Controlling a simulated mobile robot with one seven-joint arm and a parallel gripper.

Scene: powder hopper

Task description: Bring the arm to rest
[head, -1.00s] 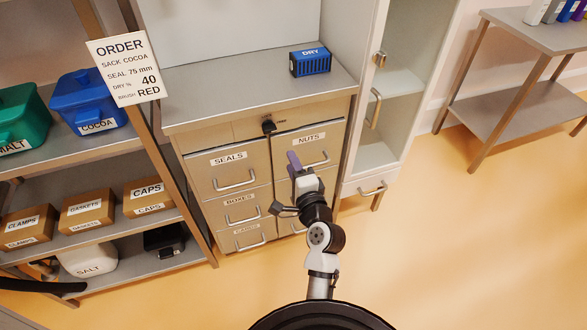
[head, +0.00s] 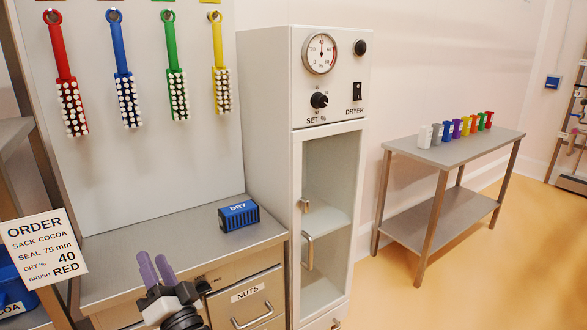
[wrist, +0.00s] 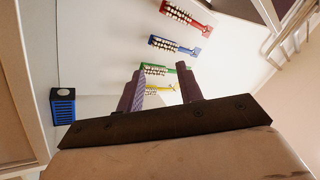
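My gripper (head: 155,268) shows at the bottom of the head view, in front of the drawer cabinet and left of the NUTS drawer. Its two purple fingers point up and stand apart with nothing between them. In the wrist view my gripper (wrist: 160,90) also shows two separated purple fingers with a gap between them. The rest of my arm is mostly below the head view's lower edge.
The cabinet's counter (head: 170,245) carries a blue DRY box (head: 238,216). Red, blue, green and yellow brushes (head: 120,75) hang above. A dryer cabinet (head: 325,200) stands right of it, then a table (head: 450,150) with coloured bottles. An order sign (head: 42,250) is at left.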

